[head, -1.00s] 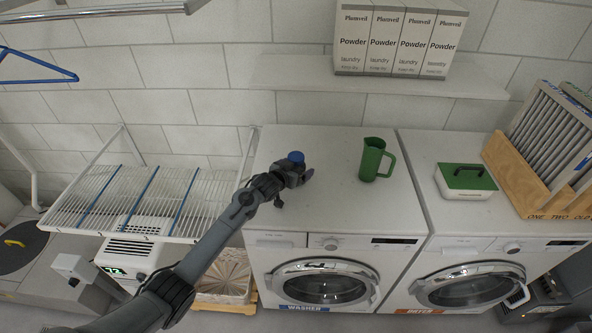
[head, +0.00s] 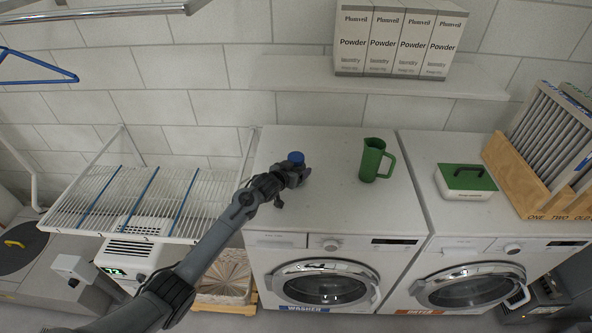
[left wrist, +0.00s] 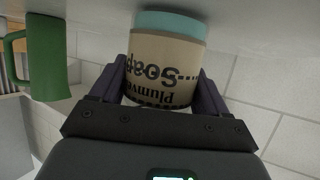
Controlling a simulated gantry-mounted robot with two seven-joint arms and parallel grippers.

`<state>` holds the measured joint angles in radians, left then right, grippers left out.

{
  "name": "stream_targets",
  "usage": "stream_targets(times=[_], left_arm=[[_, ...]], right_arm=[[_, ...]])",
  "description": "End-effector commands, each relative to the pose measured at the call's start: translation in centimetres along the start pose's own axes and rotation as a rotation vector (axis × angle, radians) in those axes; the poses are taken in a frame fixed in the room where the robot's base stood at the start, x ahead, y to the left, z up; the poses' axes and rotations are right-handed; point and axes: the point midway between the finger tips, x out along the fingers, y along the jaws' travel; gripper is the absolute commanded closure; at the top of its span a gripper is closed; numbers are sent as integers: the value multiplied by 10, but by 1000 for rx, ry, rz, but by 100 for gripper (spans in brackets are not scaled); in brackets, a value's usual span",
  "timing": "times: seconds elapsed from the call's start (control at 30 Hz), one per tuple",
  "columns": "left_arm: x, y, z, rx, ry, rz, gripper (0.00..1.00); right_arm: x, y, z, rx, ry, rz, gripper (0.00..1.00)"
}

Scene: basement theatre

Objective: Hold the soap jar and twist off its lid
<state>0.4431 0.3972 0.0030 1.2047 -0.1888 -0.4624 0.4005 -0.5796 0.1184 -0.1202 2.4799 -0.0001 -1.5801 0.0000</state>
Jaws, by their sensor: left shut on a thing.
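The soap jar shows in the left wrist view (left wrist: 165,75), upside down in that picture, with a tan label reading "Soap" and a teal band at its base. It appears to stand on the washer top. Its blue lid (head: 296,157) shows in the head view, above the gripper; the gripper hides most of the jar there. My left gripper (head: 293,174) is shut on the jar, with one finger on each side of its body. The lid is on top of the jar; how tight it is cannot be told. My right gripper is not in view.
A green jug (head: 372,160) stands on the washer top (head: 335,200) to the right of the jar. A white box with a green lid (head: 466,180) sits on the dryer. Powder boxes (head: 397,40) stand on the shelf above. The washer top's front is clear.

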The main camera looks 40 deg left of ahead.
Motion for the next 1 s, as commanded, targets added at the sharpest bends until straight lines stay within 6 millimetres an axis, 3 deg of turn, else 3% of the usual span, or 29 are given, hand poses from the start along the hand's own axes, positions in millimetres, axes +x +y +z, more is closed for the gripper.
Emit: stream_targets(times=[0.33,0.7,1.0], left_arm=[[-14,-1,-36,0,8,-1,57],[-43,73,-71,-1,5,3,57],[-57,108,-89,-1,3,1,57]], right_arm=[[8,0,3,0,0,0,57],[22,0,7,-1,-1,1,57],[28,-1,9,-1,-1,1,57]])
